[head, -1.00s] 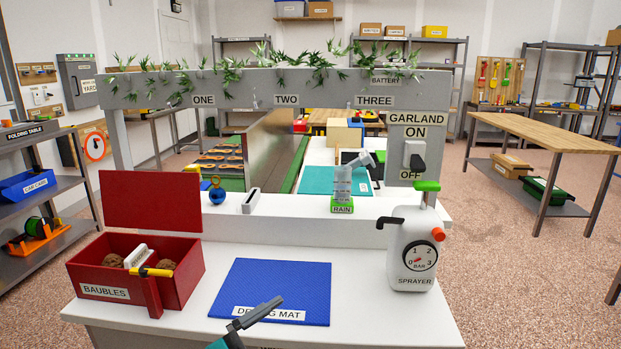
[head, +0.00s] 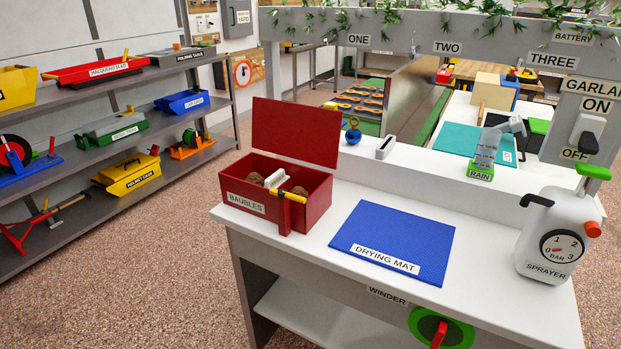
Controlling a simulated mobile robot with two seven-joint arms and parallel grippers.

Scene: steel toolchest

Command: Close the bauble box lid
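The red bauble box (head: 247,205), labelled BAUBLES, stands on the left part of the white bench. Its red lid (head: 296,131) stands up open along the back edge, leaning slightly. Inside are brown round items, a white piece (head: 276,179) and a yellow-and-black handled item (head: 288,196) lying across the front rim. A red strip hangs down the box's front. Neither of my grippers shows in the head view.
A blue drying mat (head: 395,237) lies right of the box. A white sprayer (head: 556,235) stands at the bench's right end. A blue bauble (head: 353,135) and the green-based rain gauge (head: 481,172) are on the raised back ledge. Shelves (head: 110,60) stand left, with open floor between.

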